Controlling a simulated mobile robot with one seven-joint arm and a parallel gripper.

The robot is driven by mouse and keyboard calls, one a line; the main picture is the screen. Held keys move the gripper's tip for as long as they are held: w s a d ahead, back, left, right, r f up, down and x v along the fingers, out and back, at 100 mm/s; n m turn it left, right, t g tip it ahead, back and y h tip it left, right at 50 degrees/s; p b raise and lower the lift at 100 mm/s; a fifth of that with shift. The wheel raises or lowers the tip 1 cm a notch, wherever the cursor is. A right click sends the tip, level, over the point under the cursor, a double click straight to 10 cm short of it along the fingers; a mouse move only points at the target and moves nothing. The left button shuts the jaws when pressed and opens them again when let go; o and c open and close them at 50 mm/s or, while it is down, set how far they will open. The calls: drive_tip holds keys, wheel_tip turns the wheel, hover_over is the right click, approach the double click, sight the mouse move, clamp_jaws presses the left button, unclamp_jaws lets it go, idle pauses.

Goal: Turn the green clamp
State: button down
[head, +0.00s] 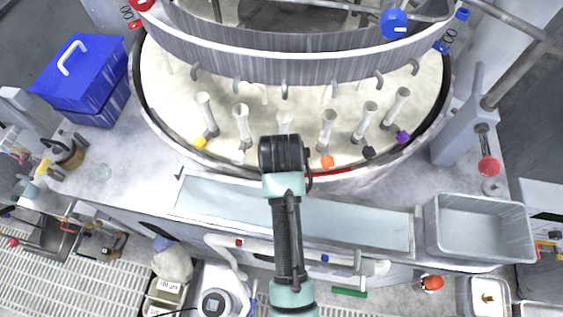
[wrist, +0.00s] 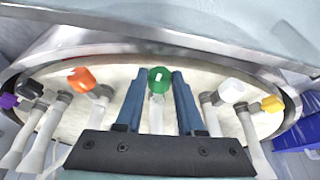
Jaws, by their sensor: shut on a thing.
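The green clamp (wrist: 159,82) shows in the middle of the wrist view, a round knob with a white mark at the end of a pale post. My gripper (wrist: 158,73) has its two blue fingers on either side of the knob and is shut on it. In the head view my arm hides the green clamp and the fingers. The clamp stands at the front of the round platen (head: 160,100), in a row between the white clamp (head: 238,157) and the orange clamp (head: 327,161).
The yellow clamp (head: 200,143), black clamp (head: 368,152) and purple clamp (head: 403,137) stand farther along the row. A blue box (head: 90,88) is at left. A grey tray (head: 480,225) is at right. A ring (head: 300,62) arches over the platen behind the clamps.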

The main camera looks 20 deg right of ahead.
drive_tip(key=t+y, duration=0.1)
drive_tip(key=y, duration=0.1)
drive_tip(key=shift+s+d+m+t+y, duration=0.1)
drive_tip(key=shift+d+m+t+y, duration=0.25)
drive_tip(key=shift+m+t+y, duration=0.05)
drive_tip(key=y, duration=0.1)
drive_tip(key=t+y+b, duration=0.1)
drive_tip(key=shift+s+d+f+m+t+y, duration=0.15)
drive_tip(key=shift+d+f+m+t+y, duration=0.15)
drive_tip(key=shift+f+m+y, duration=0.1)
drive_tip(key=shift+s+d+f+m+t+y+b, duration=0.1)
drive_tip(key=shift+m+t+y+b, duration=0.25)
drive_tip(key=shift+t+y+b, duration=0.7)
drive_tip(key=shift+d+f+m+t+y+b, duration=0.1)
drive_tip(key=shift+m+t+y+b, duration=0.35)
drive_tip(key=shift+y+b, duration=1.05)
drive_tip(key=shift+r+b, duration=0.1)
drive_tip(key=shift+b, duration=0.35)
drive_tip(key=c, duration=0.6)
unclamp_jaws()
drive_tip(key=shift+o, duration=0.4)
drive_tip(key=shift+a, duration=0.1)
